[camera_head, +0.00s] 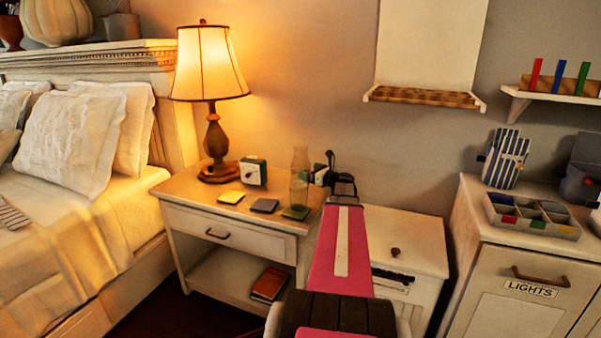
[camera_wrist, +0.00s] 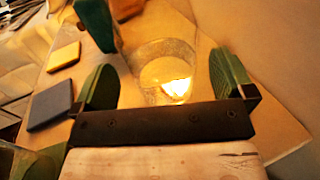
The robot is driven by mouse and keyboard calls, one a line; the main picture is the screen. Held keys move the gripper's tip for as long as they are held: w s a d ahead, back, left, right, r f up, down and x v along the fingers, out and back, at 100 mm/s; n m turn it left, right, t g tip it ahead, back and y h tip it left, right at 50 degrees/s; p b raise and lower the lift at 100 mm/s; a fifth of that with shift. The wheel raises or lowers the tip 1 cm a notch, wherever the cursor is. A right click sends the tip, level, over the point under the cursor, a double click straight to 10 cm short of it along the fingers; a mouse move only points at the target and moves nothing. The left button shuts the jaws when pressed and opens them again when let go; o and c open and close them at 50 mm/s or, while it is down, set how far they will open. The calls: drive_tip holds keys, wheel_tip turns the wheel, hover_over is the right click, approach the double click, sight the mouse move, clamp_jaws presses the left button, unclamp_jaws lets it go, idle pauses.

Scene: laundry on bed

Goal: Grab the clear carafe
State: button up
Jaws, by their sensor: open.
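The clear carafe (camera_head: 299,180) stands upright on the nightstand, by the green coaster (camera_head: 296,212). My gripper (camera_head: 322,170) is just right of the carafe in the head view, at about the height of its body. In the wrist view my gripper (camera_wrist: 165,82) is open, with its two green-padded fingers apart. Clear round glass (camera_wrist: 165,65), which looks like the carafe, shows in the gap between them, with a bright glint. I cannot tell whether either finger touches it. My arm hides part of the nightstand's right side.
A green clock (camera_head: 253,171), a lit lamp (camera_head: 212,140), a yellow coaster (camera_head: 231,197) and a dark coaster (camera_head: 264,206) share the nightstand (camera_head: 190,190). A wall shelf (camera_head: 424,97) hangs above. A cabinet (camera_head: 525,290) with an organizer (camera_head: 532,215) stands at right.

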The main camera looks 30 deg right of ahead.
sight(302, 166)
drive_tip(key=x, duration=0.4)
drive_tip(key=shift+w+a+r, duration=0.2)
drive_tip(key=shift+w+r, duration=0.1)
drive_tip(key=shift+w, duration=0.05)
drive_tip(key=c, duration=1.2)
drive_tip(key=shift+o, duration=0.2)
drive_tip(key=shift+r, duration=0.25)
